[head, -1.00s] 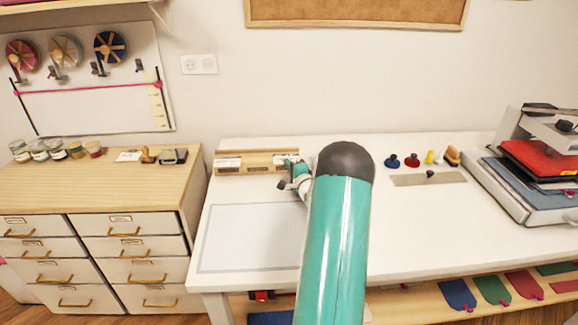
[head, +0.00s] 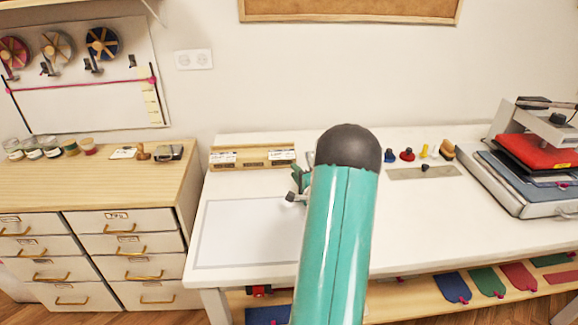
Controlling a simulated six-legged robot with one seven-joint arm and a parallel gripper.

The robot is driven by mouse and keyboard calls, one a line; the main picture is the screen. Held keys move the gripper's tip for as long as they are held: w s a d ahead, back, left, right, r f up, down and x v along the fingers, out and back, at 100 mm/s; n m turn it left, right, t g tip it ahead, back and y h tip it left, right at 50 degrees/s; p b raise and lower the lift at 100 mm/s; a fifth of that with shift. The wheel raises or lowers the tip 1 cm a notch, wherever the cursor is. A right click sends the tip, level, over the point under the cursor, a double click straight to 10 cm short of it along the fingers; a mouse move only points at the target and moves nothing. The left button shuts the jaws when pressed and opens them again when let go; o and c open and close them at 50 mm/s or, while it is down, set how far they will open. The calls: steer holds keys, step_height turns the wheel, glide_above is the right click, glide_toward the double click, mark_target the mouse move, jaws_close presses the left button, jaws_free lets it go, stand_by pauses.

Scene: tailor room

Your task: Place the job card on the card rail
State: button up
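The card rail (head: 252,165) is a light wooden rack at the back left of the white table. White cards stand in it, one group at its left end (head: 223,158) and one card at its right end (head: 281,156). I cannot tell by its look which is the job card. My gripper (head: 297,190) is right of the rail and in front of it, apart from it, low over the table. My teal arm link hides much of it, so its fingers are not clear. No card shows in it.
A pale mat (head: 245,235) lies on the table in front of the rail. Stamps (head: 407,155) and a grey strip (head: 425,172) are right of my arm. A heat press (head: 540,160) stands at the right end. A drawer cabinet (head: 95,195) is left.

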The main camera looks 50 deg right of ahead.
steer(key=shift+v, duration=1.5)
steer(key=w+a+r+y, duration=0.1)
steer(key=a, duration=0.1)
steer(key=w+a+r+n+y, duration=0.1)
steer(key=w, duration=0.1)
steer(key=w+a+r+n+t+y, duration=0.1)
steer(key=a, duration=0.1)
steer(key=shift+w+a+r, duration=0.2)
steer(key=shift+w+a, duration=0.05)
steer(key=shift+a, duration=0.1)
steer(key=w+a+r+n+g+y, duration=0.2)
steer(key=a+r+n+y, duration=0.15)
steer(key=a, duration=0.75)
steer(key=w+a+r+n+g+y, duration=0.1)
steer(key=a+r+n+g+y, duration=0.25)
steer(key=a, duration=0.75)
steer(key=w+a+r+n+y, duration=0.2)
steer(key=a+n+y, duration=0.35)
steer(key=a, duration=0.45)
steer(key=s+a+r+n+g+h, duration=0.15)
steer(key=s+a+n+g, duration=0.4)
steer(key=s+a, duration=0.7)
steer(key=s+a+r+n+h, duration=0.2)
steer(key=s+n+h, duration=0.1)
steer(key=s+h, duration=0.2)
steer(key=s, duration=0.2)
steer(key=shift+s+a+r+h, duration=0.3)
steer(key=shift+s+a+h, duration=0.05)
steer(key=shift+s+h, duration=0.05)
